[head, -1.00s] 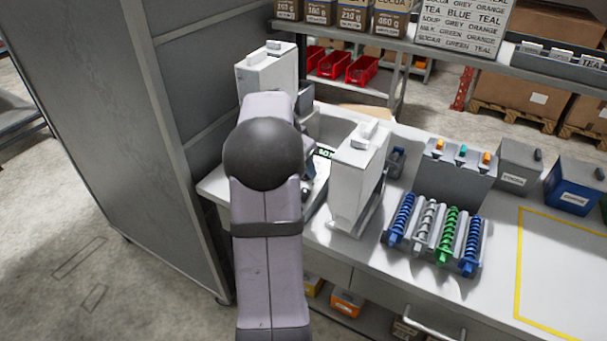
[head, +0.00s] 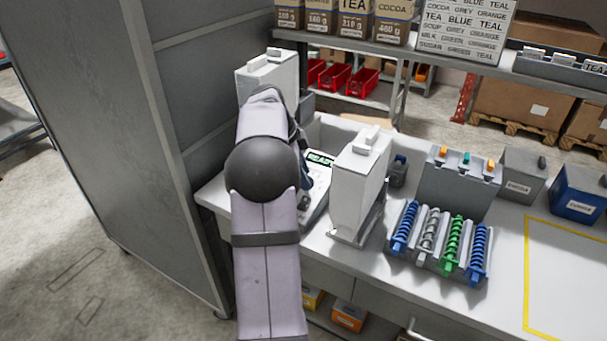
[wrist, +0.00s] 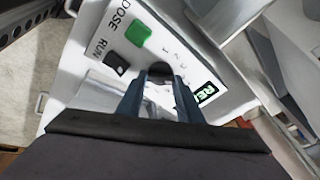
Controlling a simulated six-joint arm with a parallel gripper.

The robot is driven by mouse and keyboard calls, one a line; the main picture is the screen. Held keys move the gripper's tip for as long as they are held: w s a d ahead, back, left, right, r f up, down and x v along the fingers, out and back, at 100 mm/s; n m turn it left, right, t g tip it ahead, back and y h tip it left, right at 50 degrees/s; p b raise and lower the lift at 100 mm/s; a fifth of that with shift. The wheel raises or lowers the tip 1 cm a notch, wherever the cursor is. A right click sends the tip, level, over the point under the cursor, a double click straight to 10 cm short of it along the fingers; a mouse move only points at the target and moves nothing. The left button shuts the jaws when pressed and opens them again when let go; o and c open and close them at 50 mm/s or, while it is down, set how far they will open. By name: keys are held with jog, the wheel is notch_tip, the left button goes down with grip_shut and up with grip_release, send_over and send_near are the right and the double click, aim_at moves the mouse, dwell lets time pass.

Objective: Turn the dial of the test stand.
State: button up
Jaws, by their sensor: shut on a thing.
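The test stand (head: 317,190) is a white unit with a sloped panel on the left part of the bench, partly hidden behind my arm. Its lit display (head: 320,158) reads READY in the head view. In the wrist view its panel (wrist: 93,73) shows the words DOSE and RUN, a green button (wrist: 138,35) and a black button (wrist: 117,65). The dark round dial (wrist: 160,70) lies between the two blue fingers of my gripper (wrist: 158,88), which is shut on it. The fingers hide the dial's lower part, so its pointer cannot be read.
A tall white dispenser (head: 358,187) stands close right of the stand, and another (head: 268,72) stands behind. A grey rack with coloured coils (head: 452,245) sits farther right. A grey cabinet wall (head: 110,120) closes the left side. The yellow-outlined bench area (head: 570,265) is clear.

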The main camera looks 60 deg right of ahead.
dwell(0.4)
jog(key=o, duration=1.1)
jog(key=shift+b+v, duration=0.4)
jog(key=shift+v, duration=3.3)
